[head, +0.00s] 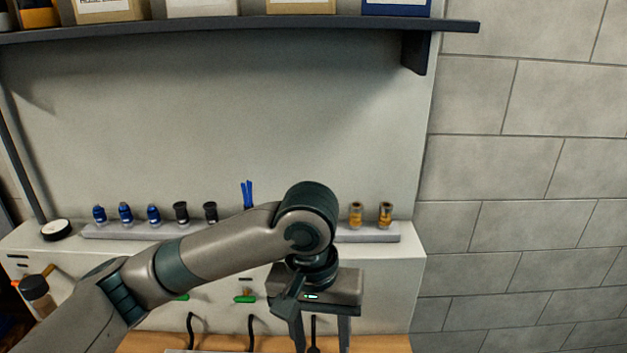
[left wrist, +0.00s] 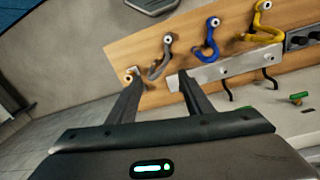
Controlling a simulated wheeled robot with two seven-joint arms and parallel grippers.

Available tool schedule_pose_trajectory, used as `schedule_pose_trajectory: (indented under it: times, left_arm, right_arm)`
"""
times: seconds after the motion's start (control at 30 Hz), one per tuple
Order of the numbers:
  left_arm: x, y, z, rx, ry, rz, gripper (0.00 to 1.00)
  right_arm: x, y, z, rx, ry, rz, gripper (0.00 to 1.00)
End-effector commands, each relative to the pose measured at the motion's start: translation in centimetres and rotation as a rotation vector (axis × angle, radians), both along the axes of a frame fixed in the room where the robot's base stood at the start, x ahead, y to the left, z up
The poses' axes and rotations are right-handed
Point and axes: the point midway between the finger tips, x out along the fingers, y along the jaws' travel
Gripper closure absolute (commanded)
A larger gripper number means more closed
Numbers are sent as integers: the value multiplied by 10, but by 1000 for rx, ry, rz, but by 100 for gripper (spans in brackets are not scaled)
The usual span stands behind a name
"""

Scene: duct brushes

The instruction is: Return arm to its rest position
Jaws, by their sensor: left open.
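My left arm (head: 215,255) reaches in from the lower left of the head view and bends down at its wrist in front of the white cabinet. The contact between fingertips and board cannot be judged. My right gripper is not in view.
Blue, black and amber-coloured fittings (head: 126,214) stand on a grey ledge (head: 375,233). A dark shelf (head: 250,28) with boxes hangs above. Grey (left wrist: 160,58), blue (left wrist: 209,40) and yellow (left wrist: 262,25) hooked pieces sit on the wooden board.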

Motion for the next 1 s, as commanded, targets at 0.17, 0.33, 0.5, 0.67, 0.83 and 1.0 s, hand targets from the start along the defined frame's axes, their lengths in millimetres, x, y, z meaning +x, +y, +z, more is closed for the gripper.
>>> schedule_pose_trajectory:
  times: [0.17, 0.33, 0.5, 0.67, 0.83, 1.0]
  left_arm:
    - [-5, -10, -14, -65, 7, -34, 54]
    - [-10, -21, -32, -152, 5, -72, 54]
    - [-17, -34, -57, -276, -8, -106, 54]
    - [-21, -41, -80, -386, -44, -117, 54]
    - [-24, -39, -105, -473, -97, -101, 54]
    - [-28, -27, -133, -521, -160, -68, 54]
  right_arm:
    - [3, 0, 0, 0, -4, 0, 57]
    - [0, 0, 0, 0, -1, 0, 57]
    - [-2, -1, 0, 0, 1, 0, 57]
    - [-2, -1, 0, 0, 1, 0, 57]
    - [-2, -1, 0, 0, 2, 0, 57]
    - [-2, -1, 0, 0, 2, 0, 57]
